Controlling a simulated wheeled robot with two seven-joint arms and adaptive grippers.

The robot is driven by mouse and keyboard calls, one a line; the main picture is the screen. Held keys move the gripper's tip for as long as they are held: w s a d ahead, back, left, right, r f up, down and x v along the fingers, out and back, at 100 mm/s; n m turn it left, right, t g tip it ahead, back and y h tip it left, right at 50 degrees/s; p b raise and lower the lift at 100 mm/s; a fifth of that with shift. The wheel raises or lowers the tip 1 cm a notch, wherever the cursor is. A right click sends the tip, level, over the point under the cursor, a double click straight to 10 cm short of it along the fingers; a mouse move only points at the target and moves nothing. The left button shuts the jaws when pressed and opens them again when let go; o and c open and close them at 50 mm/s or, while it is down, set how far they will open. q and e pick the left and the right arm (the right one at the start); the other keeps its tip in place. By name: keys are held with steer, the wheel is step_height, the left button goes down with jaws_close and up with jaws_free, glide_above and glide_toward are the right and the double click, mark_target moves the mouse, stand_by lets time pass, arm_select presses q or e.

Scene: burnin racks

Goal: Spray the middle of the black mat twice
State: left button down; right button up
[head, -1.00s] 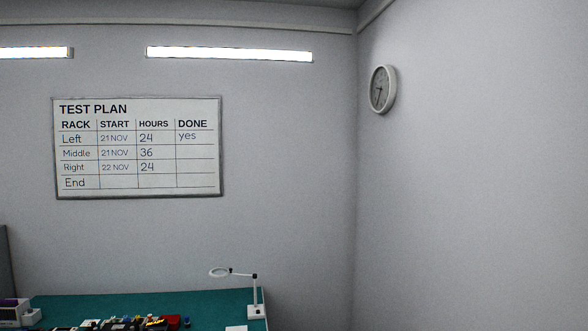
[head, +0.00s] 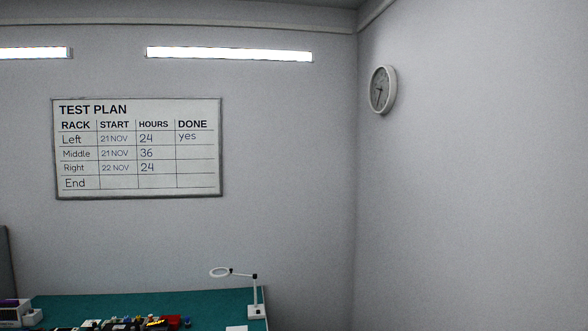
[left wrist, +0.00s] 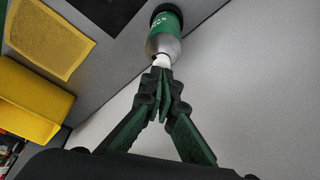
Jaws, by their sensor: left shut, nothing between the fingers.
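The left wrist view shows a green and silver bottle (left wrist: 164,38) with a white top and a black far end. My left gripper (left wrist: 160,78) is shut and empty, its fingertips right at the bottle's white top. Whether they touch it I cannot tell. A flat black patch that looks like the black mat (left wrist: 108,10) lies on the grey surface, to the left of the bottle and cut off by the picture's top edge. My right gripper is in neither view. The head view shows neither bottle nor mat.
In the left wrist view, a yellow cloth (left wrist: 50,38) and a yellow box-like thing (left wrist: 32,98) lie to the left. The head view shows a green bench top (head: 215,302) with small parts, a ring lamp (head: 254,292), a whiteboard (head: 137,148) and a clock (head: 383,90).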

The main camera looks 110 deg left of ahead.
arm_select(q)
steer(key=shift+f, duration=0.3)
steer(key=shift+f, duration=0.25)
stand_by(0.4)
steer(key=shift+r+p, duration=0.55)
steer(key=shift+p, duration=0.3)
steer(key=shift+r, duration=0.1)
step_height(320, 180, up, 5)
steer(key=p, duration=0.5)
